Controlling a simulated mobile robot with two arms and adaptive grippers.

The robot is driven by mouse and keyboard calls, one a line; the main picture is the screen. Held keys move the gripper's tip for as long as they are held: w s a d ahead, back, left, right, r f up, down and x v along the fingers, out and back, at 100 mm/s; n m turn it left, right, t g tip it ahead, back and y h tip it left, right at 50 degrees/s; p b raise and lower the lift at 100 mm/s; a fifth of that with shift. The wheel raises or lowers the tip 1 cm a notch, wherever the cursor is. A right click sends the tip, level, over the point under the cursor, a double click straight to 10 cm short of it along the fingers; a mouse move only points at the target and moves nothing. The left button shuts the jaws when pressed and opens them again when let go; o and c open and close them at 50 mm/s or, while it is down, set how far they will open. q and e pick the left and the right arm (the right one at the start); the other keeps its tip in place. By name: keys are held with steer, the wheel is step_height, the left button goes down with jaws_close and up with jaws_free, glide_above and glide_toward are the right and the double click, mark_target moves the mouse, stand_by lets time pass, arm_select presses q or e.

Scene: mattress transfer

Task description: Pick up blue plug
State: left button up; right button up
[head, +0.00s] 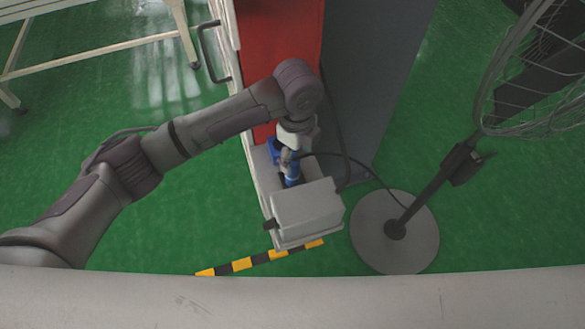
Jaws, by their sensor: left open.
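The blue plug (292,174) shows as a small blue piece at the grey box, low on the end of the red and grey cabinet. My left arm reaches in from the left and bends down over it. My left gripper (288,158) points down right at the plug and is open. Its fingers overlap the plug's upper part in the picture; I cannot tell whether they touch it. A second blue part (273,152) shows just left of the gripper, partly hidden. My right gripper is out of view.
The grey box (308,207) juts out below the plug. A black cable (362,167) runs to the fan's round base (422,238) at the right. A black and yellow strip (262,259) lies in front. A white frame table (90,52) stands far left. Green floor (190,225) is clear at left.

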mark_target(293, 169)
arm_select(q)
steer(key=shift+w+f, duration=0.1)
steer(key=shift+f, duration=0.35)
steer(key=shift+a+f, duration=0.15)
steer(key=shift+f, duration=0.45)
steer(key=f, duration=0.2)
steer(key=f+p, duration=0.1)
steer(key=shift+a+f, duration=0.25)
steer(key=shift+a, duration=0.05)
steer(key=shift+f, duration=0.25)
steer(key=shift+c, duration=0.3)
jaws_close()
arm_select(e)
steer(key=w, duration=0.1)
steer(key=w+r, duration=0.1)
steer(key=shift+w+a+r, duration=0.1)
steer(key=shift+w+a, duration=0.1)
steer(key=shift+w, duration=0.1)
